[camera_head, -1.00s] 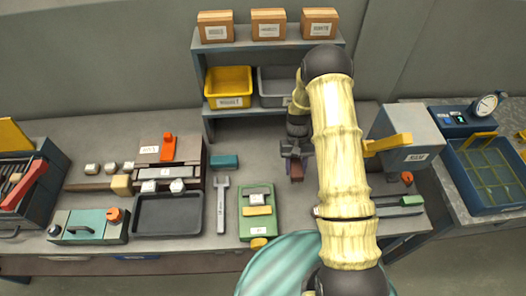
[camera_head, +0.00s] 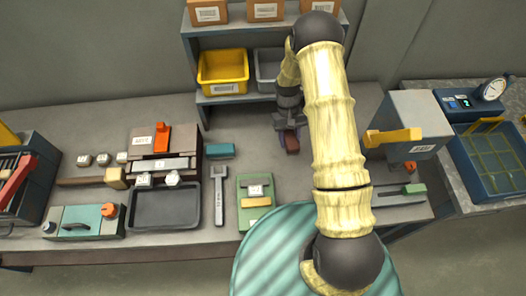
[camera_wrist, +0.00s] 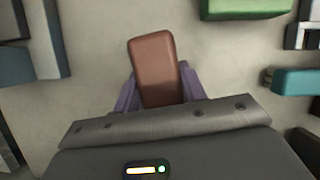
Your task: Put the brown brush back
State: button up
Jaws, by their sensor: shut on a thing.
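The brown brush (camera_head: 292,144) shows as a plain reddish-brown block with rounded corners. My gripper (camera_head: 289,137) is shut on it, over the back middle of the bench (camera_head: 240,117), in front of the shelf. In the wrist view the brush (camera_wrist: 153,68) stands out between the two purple fingers of my gripper (camera_wrist: 158,92), tilted slightly. Any bristles are hidden. I cannot tell whether the brush touches the bench.
A teal block (camera_head: 220,150) lies left of my gripper. The shelf (camera_head: 192,60) with a yellow bin (camera_head: 223,71) and a grey bin (camera_head: 268,67) stands behind. A grey machine with a yellow lever (camera_head: 393,137) stands right. Bare bench surrounds the brush.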

jog(key=w+a+r+n+t+h, duration=0.2)
jog(key=a+n+h, duration=0.1)
jog(key=a+n, duration=0.6)
jog(key=n, duration=0.2)
jog(key=shift+w+r+n+t+h, duration=0.2)
jog(key=shift+r+n+t+h, duration=0.05)
jog(key=shift+n+t+h, duration=0.05)
jog(key=shift+a, duration=0.1)
notch_tip(320, 180, down, 5)
jog(key=shift+f+p, duration=0.1)
jog(key=shift+p, duration=0.75)
jog(key=shift+f, duration=0.35)
jog(key=shift+f, duration=0.1)
jog(key=shift+s+f, duration=0.1)
jog(key=shift+f, duration=0.05)
jog(key=shift+f+p, duration=0.75)
jog(key=shift+f, duration=1.1)
